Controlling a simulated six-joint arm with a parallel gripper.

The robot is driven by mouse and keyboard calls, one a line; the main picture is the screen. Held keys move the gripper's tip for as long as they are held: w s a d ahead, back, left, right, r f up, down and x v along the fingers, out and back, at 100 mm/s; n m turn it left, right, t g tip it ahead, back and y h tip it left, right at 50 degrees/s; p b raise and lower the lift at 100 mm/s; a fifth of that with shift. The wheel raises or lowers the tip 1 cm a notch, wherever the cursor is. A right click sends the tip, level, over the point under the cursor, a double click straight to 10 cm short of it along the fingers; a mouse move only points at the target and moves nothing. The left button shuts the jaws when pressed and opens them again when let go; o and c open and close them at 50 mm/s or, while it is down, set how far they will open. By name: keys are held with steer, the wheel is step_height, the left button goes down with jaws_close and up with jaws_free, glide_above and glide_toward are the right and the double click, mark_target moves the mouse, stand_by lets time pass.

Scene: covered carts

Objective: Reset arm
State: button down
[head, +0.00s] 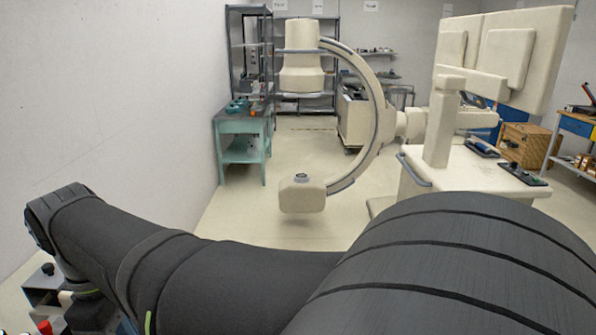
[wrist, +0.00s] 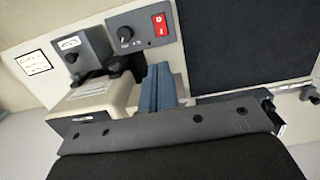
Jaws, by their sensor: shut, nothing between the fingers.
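My gripper (wrist: 158,68) shows in the wrist view as two blue fingers side by side, shut with nothing between them. The fingers are in front of a beige and grey device (wrist: 95,100), close to a grey control panel (wrist: 143,35) with a black knob and a red switch. I cannot tell whether they touch anything. In the head view my black-sleeved arm reaches across the bottom to the lower left, and the gripper cannot be made out there.
A beige C-arm machine (head: 375,125) stands ahead, with a wheeled base and screens at right. A teal cart (head: 242,140) stands by the left wall, and metal shelves (head: 320,55) are at the back. The floor (head: 240,215) between is clear. A dark flat panel (wrist: 245,45) fills the wrist view's upper right.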

step_height(320, 180, down, 8)
steer(key=d, duration=0.1)
steer(key=shift+r, duration=0.25)
step_height(320, 180, up, 7)
steer(key=d+f+m, duration=0.1)
steer(key=f+m, duration=0.1)
steer(key=f, duration=0.1)
steer(key=d+f+m+y, duration=0.1)
steer(key=f+m, duration=0.1)
steer(key=f, duration=0.2)
steer(key=d+f+m, duration=0.1)
steer(key=f+m, duration=0.1)
steer(key=f, duration=0.1)
steer(key=shift+f, duration=0.85)
stand_by(0.6)
